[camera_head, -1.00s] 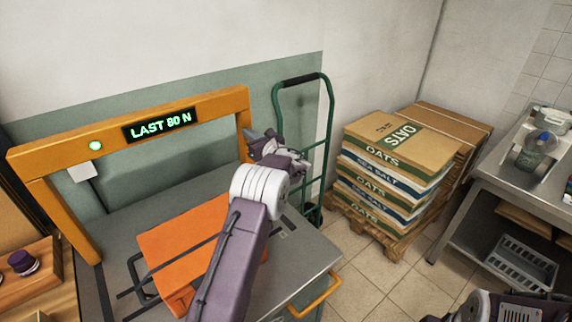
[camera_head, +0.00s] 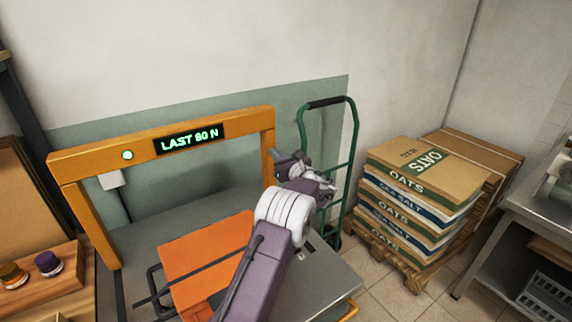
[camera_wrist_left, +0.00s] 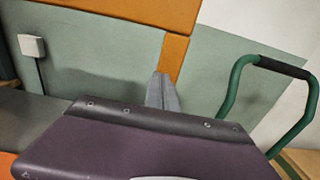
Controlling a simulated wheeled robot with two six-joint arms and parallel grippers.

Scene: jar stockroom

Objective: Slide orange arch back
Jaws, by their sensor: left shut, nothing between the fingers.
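The orange arch (camera_head: 160,146) spans the grey metal bench, with a lit green lamp and a display reading "LAST 80 N". Its right post (camera_head: 268,155) stands just behind my left gripper (camera_head: 277,157). In the left wrist view the post (camera_wrist_left: 172,62) rises behind my shut, empty fingers (camera_wrist_left: 163,92); I cannot tell whether they touch it. My left arm hides the lower part of that post and part of the bench. My right gripper is not in view.
An orange plate (camera_head: 205,258) lies on the grey bench (camera_head: 135,232) beside my left arm. A green hand truck (camera_head: 352,150) stands right of the arch. Stacked sacks (camera_head: 420,180) stand on a pallet further right. A wooden rack with jars (camera_head: 48,264) is at left.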

